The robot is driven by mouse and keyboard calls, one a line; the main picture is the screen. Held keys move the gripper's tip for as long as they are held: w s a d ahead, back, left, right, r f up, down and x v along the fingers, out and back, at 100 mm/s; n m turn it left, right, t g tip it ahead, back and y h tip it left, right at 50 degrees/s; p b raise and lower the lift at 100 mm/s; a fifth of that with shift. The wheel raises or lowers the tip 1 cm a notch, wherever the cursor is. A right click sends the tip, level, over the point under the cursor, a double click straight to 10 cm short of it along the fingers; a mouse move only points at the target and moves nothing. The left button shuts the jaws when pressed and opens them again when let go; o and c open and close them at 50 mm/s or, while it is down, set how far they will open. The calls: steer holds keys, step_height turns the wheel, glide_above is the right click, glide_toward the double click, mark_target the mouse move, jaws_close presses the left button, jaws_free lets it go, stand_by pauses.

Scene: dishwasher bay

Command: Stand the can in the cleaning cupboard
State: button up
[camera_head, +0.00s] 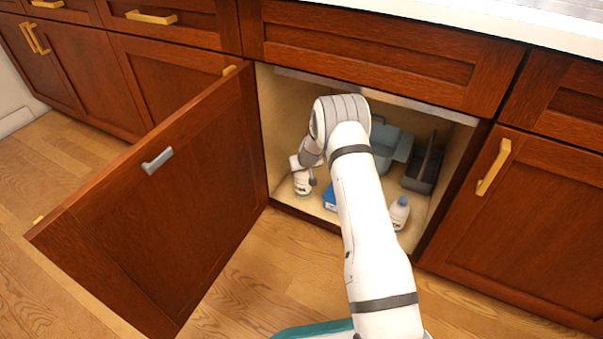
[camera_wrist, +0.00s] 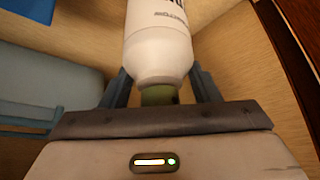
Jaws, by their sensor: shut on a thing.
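The white can (camera_head: 302,185) with dark lettering is low at the left front inside the open cleaning cupboard (camera_head: 285,110). My gripper (camera_head: 307,174) is shut on it, reaching in through the opening. In the wrist view the can (camera_wrist: 158,40) sits between the two fingers of my gripper (camera_wrist: 162,88), with a greenish end part close to the palm. I cannot tell whether it touches the cupboard floor. My arm hides the middle of the cupboard.
The cupboard door (camera_head: 165,195) stands open at the left. Inside are a grey-blue caddy (camera_head: 384,150), a dark grey bin (camera_head: 423,170), a blue item (camera_head: 329,197) and a white bottle (camera_head: 399,212). The front edge and side walls bound the opening.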

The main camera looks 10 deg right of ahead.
stand_by(0.3)
steer(key=o, duration=1.5)
